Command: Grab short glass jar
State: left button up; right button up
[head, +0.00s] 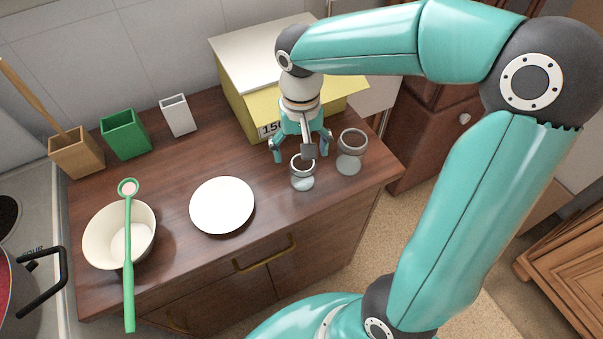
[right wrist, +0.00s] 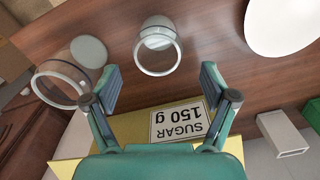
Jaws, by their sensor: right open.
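The smaller, shorter glass jar (head: 303,182) stands upright near the front edge of the dresser top. It also shows in the right wrist view (right wrist: 157,44), centred beyond the gap between the fingers. A larger glass jar (head: 350,163) stands just to its right; in the right wrist view it is at the left (right wrist: 62,80). My right gripper (head: 301,150) is open and empty, pointing down just behind the smaller jar. In the right wrist view its fingers (right wrist: 162,88) are spread wide, with the jar apart from them. My left gripper is not in view.
A yellow sugar box (head: 238,95) with a white top stands behind my right gripper. A white plate (head: 222,205) lies left of the jars. A cream bowl (head: 97,240) with a green ladle (head: 128,265) is further left. Green (head: 125,135) and white (head: 178,116) containers stand at the back.

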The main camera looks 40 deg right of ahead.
aim_at(302, 170)
jog(key=shift+s+f, duration=0.15)
jog(key=shift+f, duration=1.55)
jog(key=shift+s+f, duration=0.1)
jog(key=shift+f, duration=1.55)
jog(key=shift+c, duration=0.4)
jog(key=c, duration=1.3)
jog(key=shift+o, duration=0.2)
jog(key=shift+r, duration=0.1)
